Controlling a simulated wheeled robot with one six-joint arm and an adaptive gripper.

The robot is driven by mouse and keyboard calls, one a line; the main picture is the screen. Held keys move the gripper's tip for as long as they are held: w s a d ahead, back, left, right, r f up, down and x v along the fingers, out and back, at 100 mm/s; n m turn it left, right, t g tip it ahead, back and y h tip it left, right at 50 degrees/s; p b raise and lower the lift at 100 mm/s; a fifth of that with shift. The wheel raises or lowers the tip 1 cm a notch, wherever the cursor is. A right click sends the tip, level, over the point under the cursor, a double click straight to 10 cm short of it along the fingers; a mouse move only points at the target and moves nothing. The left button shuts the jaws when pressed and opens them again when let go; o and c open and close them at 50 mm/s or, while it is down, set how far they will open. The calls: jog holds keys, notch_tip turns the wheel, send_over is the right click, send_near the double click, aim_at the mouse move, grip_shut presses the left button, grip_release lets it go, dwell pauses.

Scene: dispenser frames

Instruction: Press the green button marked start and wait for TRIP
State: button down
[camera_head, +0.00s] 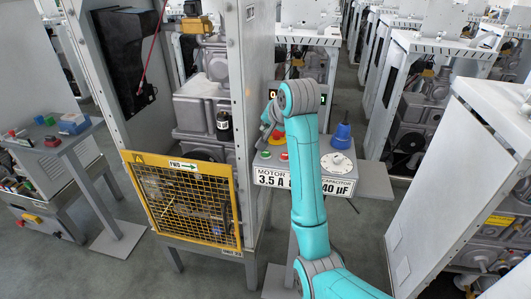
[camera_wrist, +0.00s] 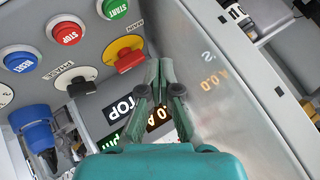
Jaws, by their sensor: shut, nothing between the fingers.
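The green START button (camera_wrist: 112,8) shows at the top edge of the wrist view, partly cut off, on a grey panel (camera_wrist: 160,25). My gripper (camera_wrist: 159,62) is shut and empty. An orange digit display (camera_wrist: 155,115) is partly hidden behind my fingers. In the head view my arm hides part of the panel.
A red STOP button (camera_wrist: 67,33), a blue RESET button (camera_wrist: 20,60) and a black knob (camera_wrist: 80,87) share the panel. A blue plug (camera_head: 341,135) and white dial (camera_head: 337,162) stand right of my arm. A yellow mesh guard (camera_head: 185,200) stands left.

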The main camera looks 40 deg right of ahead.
aim_at(267, 153)
jog(key=shift+f, duration=3.05)
jog(key=shift+f, duration=0.15)
jog(key=shift+f, duration=0.25)
jog(key=shift+f, duration=0.5)
jog(key=shift+r, duration=0.95)
jog(key=shift+r, duration=2.5)
